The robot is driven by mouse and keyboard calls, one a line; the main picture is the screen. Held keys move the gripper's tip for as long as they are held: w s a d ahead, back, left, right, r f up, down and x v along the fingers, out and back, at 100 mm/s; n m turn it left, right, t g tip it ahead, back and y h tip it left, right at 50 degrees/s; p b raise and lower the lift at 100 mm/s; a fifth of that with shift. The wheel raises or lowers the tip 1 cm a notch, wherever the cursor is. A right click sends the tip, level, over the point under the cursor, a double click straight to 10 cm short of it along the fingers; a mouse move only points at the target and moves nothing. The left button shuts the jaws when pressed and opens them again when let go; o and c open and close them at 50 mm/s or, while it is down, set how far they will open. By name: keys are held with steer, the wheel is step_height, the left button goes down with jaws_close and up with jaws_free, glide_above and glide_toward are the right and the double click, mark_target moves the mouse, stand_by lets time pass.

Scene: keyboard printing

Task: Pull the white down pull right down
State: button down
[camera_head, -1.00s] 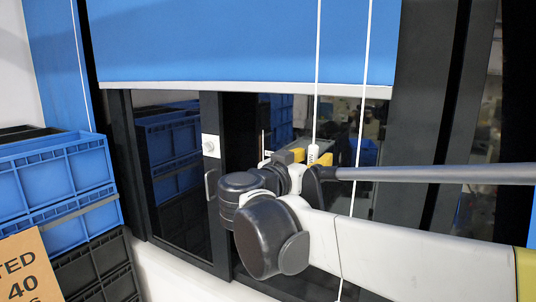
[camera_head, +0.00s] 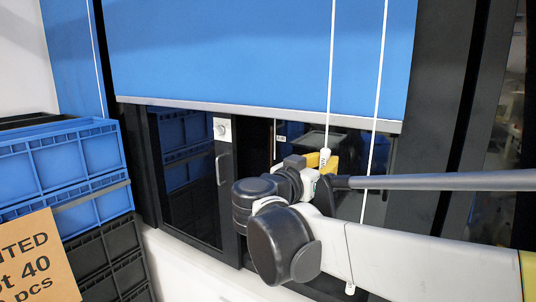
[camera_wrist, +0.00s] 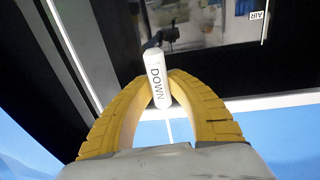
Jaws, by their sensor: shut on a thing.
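The white down pull (camera_head: 325,157) hangs on a white cord in front of the window. The wrist view shows it lettered "DOWN" (camera_wrist: 154,70), tilted in that picture. My gripper (camera_wrist: 163,90) has its yellow fingertips shut around the pull's lower part. In the head view my gripper (camera_head: 318,163) is below the blind, partly hidden by my wrist. The blue roller blind (camera_head: 250,55) covers the upper window, and its grey bottom bar (camera_head: 250,110) hangs above my gripper.
A second white cord (camera_head: 380,60) hangs to the right and passes behind my arm; a white end (camera_head: 350,289) shows below. Blue crates (camera_head: 65,165) stand at the left on black ones, with a cardboard sign (camera_head: 38,262) in front. A window handle (camera_head: 219,168) is left of my gripper.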

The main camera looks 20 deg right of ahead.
step_height(320, 180, down, 38)
steer(key=b, duration=2.5)
steer(key=shift+r+b, duration=0.15)
steer(key=shift+b, duration=0.2)
steer(key=c, duration=1.3)
jaws_free()
steer(key=shift+o, duration=0.2)
steer(key=v, duration=1.2)
